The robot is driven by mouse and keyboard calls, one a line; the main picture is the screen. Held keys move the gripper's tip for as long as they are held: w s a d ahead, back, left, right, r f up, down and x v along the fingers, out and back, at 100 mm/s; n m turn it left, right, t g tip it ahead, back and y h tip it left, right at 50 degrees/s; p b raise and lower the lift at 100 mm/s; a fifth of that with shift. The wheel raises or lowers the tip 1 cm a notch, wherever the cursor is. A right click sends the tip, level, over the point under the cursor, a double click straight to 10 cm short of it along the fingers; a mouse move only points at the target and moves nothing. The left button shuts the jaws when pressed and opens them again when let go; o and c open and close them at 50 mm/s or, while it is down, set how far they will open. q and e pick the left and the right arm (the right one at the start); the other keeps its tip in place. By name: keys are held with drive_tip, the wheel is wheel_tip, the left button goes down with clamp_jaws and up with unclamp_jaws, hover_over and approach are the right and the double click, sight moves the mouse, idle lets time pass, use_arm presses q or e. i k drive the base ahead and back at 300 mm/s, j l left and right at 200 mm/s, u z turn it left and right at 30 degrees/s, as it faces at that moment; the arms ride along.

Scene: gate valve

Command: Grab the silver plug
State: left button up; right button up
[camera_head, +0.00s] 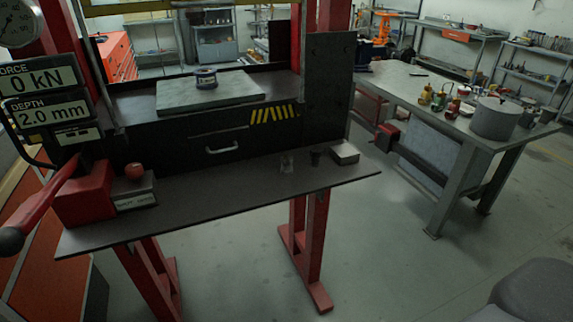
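A small silver piece (286,163), which looks like the silver plug, stands on the dark front shelf (220,193) of the red press, right of the middle. It is small and dim, so its exact shape is hard to tell. A darker small cylinder (315,158) stands just to its right, apart from it. Neither of my grippers shows in the head view, so I cannot see whether they are open or shut.
A pale box (345,153) sits at the shelf's right end. A red lever block (84,196) and a red knob (134,171) are at the left. A metal ring part (206,78) rests on the press plate (172,102). A cluttered workbench (425,92) stands right. Mid-shelf is clear.

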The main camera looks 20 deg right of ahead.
sight(286, 160)
drive_tip(key=i+l+z, duration=0.1)
drive_tip(key=l, duration=0.35)
drive_tip(key=l+z, duration=0.1)
drive_tip(key=l, duration=0.3)
drive_tip(key=i+l+z, duration=0.1)
drive_tip(key=l, duration=0.3)
drive_tip(key=i+l+z, duration=0.1)
drive_tip(key=l, duration=0.3)
drive_tip(key=i, duration=0.1)
